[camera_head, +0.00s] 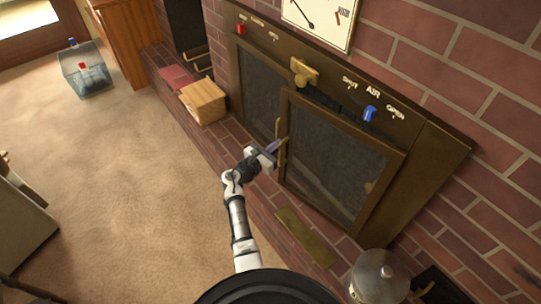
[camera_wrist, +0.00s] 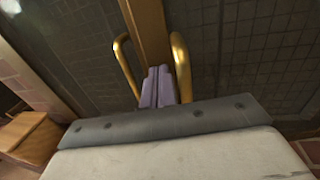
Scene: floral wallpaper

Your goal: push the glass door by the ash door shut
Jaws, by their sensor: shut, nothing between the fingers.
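The fireplace has two dark glass doors in brass frames. The right glass door (camera_head: 328,160) stands nearest the ash door, a flat brass plate (camera_head: 305,237) low in the brick hearth. Its left edge appears to stand out in front of the left glass door (camera_head: 260,92), so it looks ajar. My gripper (camera_head: 275,147) is shut and empty at the right door's handle side. In the wrist view, the shut purple fingers (camera_wrist: 159,88) point at the brass frame post (camera_wrist: 148,35), between two curved brass handles, close to the right one (camera_wrist: 181,65). Contact cannot be told.
A brass knob (camera_head: 304,72) and a blue lever (camera_head: 369,114) sit on the panel above the doors. A wooden box (camera_head: 203,101) stands on the hearth at left. A metal pot (camera_head: 379,278) stands at lower right.

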